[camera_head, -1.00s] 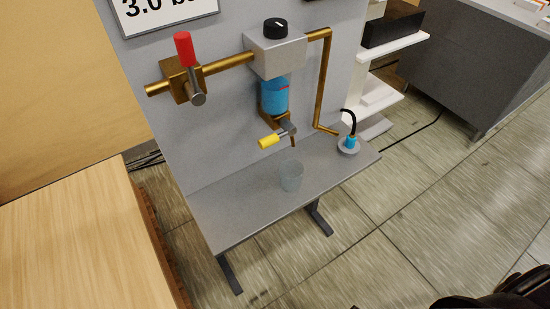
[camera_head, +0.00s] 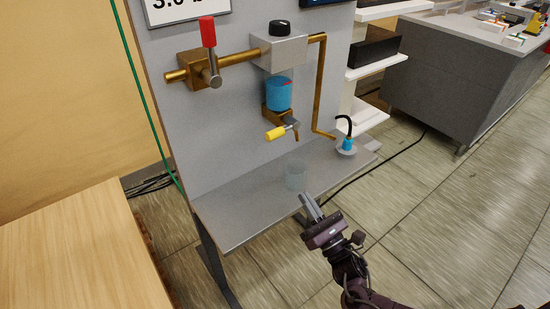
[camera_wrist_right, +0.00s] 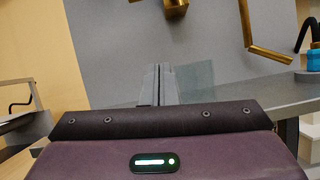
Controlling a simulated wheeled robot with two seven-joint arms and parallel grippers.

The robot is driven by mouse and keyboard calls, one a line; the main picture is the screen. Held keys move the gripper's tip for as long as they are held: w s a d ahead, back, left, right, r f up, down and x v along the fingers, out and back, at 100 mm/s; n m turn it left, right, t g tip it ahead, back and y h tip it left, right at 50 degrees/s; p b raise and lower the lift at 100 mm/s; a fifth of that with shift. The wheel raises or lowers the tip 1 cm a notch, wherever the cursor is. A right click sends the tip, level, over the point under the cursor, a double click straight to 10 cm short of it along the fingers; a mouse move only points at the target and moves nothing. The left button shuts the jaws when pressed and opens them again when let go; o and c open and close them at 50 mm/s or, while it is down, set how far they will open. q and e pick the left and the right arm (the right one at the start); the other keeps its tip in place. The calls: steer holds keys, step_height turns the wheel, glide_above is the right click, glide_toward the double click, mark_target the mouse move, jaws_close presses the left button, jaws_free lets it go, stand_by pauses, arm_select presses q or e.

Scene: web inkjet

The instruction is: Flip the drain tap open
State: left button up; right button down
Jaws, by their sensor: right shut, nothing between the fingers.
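The drain tap has a yellow handle (camera_head: 276,133) that points left and slightly down, below the blue filter bowl (camera_head: 278,95) on the grey panel. A short brass spout hangs beside the handle. A clear cup (camera_head: 295,176) stands on the grey shelf under the tap. My right gripper (camera_head: 311,204) is shut and empty at the front edge of the shelf, below and to the right of the tap, apart from it. In the right wrist view its closed fingers (camera_wrist_right: 159,84) point toward the panel, with the cup (camera_wrist_right: 195,80) behind them. My left gripper is not in view.
A red lever valve (camera_head: 208,33) and brass pipe (camera_head: 240,58) run along the panel left of the grey regulator block (camera_head: 279,50). A wooden surface (camera_head: 80,255) lies at left.

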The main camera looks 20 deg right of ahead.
mark_target(281, 128)
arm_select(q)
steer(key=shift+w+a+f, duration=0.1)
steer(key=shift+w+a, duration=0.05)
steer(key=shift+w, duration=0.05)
arm_select(e)
steer(key=shift+s+a+r+n+y, duration=0.2)
steer(key=shift+a+r+n+y, duration=0.15)
steer(key=shift+r+n, duration=0.2)
steer(key=shift+s+a+r+n+y, duration=0.2)
steer(key=shift+r+n+y, duration=0.15)
steer(key=shift+r+n, duration=0.2)
